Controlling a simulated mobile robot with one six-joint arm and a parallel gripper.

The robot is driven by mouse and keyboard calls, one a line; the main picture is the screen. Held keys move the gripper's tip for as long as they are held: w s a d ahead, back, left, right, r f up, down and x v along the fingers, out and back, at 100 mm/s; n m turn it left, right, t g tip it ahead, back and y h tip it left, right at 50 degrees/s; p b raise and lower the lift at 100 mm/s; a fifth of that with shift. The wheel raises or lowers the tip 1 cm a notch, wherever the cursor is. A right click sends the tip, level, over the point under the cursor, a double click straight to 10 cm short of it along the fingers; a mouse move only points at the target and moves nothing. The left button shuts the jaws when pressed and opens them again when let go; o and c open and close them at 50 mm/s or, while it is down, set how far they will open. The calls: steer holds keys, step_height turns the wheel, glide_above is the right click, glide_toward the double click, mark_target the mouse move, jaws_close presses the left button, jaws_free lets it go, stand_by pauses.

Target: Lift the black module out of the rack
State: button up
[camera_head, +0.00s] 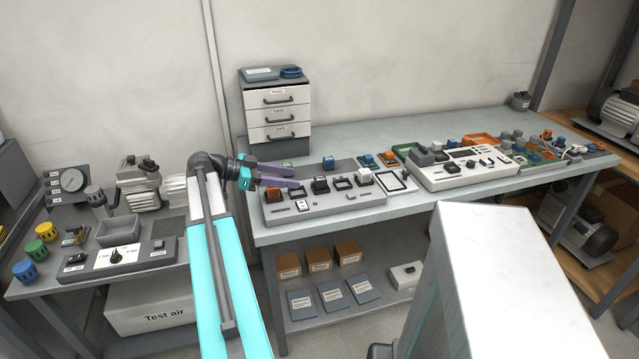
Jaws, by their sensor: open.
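A long grey rack (335,204) lies at the left end of the workbench. In it a black module (320,186) with a pale lower front stands near the middle. An orange-brown module (274,194) stands to its left, and another dark module (364,176) with a pale front stands to its right. A dark empty-looking frame (342,183) lies between the two dark ones. My gripper (303,175) has purple fingers and is open and empty. It reaches in from the left, over the rack's left part, with its fingertips a little left of the black module. Its exact height is unclear.
A blue block (328,162) stands at the rack's back. A drawer cabinet (277,112) stands behind. To the right are a framed pad (396,181), a white panel (463,177) and crowded small parts. A side bench (130,262) holds test gear at left.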

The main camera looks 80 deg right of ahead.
mark_target(315, 181)
steer(key=shift+p+x, duration=0.3)
steer(key=shift+x, duration=1.75)
steer(key=shift+r+p+x, duration=0.15)
steer(key=shift+p+x, duration=0.3)
steer(key=shift+x, duration=0.55)
steer(key=shift+r+p+x, duration=0.1)
steer(key=shift+p+x, duration=0.3)
steer(key=shift+x, duration=0.6)
steer(key=shift+s+d+f, duration=0.15)
steer(key=shift+s+f, duration=0.15)
steer(key=shift+s, duration=0.3)
jaws_close()
